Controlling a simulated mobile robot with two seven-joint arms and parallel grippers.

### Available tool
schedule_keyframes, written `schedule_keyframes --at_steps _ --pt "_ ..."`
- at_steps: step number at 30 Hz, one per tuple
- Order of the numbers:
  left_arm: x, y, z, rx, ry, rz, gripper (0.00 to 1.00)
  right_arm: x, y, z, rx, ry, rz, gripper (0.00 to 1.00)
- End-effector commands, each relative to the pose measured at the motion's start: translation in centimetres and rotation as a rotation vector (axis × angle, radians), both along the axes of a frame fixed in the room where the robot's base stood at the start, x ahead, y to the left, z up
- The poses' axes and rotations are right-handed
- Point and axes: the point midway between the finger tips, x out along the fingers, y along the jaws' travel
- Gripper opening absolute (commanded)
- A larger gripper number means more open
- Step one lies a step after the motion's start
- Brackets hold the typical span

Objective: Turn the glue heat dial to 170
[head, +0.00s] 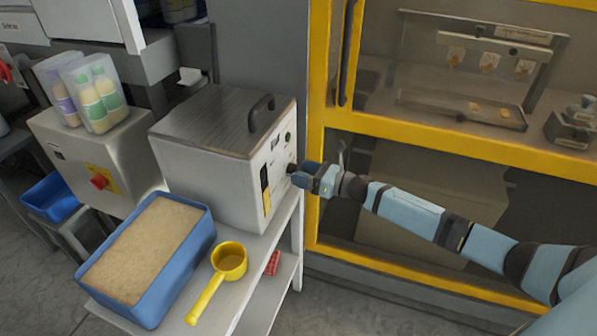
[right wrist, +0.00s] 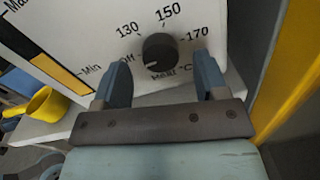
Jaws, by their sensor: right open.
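The glue unit (head: 205,180) is a pale box with a dark ribbed lid and a black handle. Its black heat dial (right wrist: 158,47) is on the front panel, marked Off, 130, 150 and 170. A light mark on the dial's lower left side points roughly toward Off. My right gripper (right wrist: 162,62) is open, with one finger to each side of the dial and clear gaps showing. I cannot tell how far the fingertips are from the panel. In the head view my right gripper (head: 304,175) is at the panel and mostly covers the dial. My left gripper is out of view.
A blue bin of granules (head: 205,237) and a yellow scoop (head: 229,262) sit on the bench left of my right arm. A yellow machine frame (head: 317,120) stands close to the right of the glue unit. Behind is a box with a red knob (head: 100,182).

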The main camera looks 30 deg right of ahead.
Motion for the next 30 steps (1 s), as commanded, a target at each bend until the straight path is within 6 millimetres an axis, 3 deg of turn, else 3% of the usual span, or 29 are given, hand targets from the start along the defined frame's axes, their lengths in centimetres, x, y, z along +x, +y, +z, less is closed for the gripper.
schedule_keyframes --at_steps 6,14,21,30 --pt "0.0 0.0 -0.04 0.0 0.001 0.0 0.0 1.3 1.05 0.03 0.0 0.0 0.0 0.67" --pt "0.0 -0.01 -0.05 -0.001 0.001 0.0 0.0 1.38 1.12 -0.01 0.0 0.0 -0.001 0.67" --pt "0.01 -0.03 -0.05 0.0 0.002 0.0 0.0 1.36 1.1 -0.01 0.0 0.0 -0.001 0.17" --pt "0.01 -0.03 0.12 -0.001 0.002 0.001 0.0 1.36 1.09 0.04 0.019 0.018 -0.001 0.17"
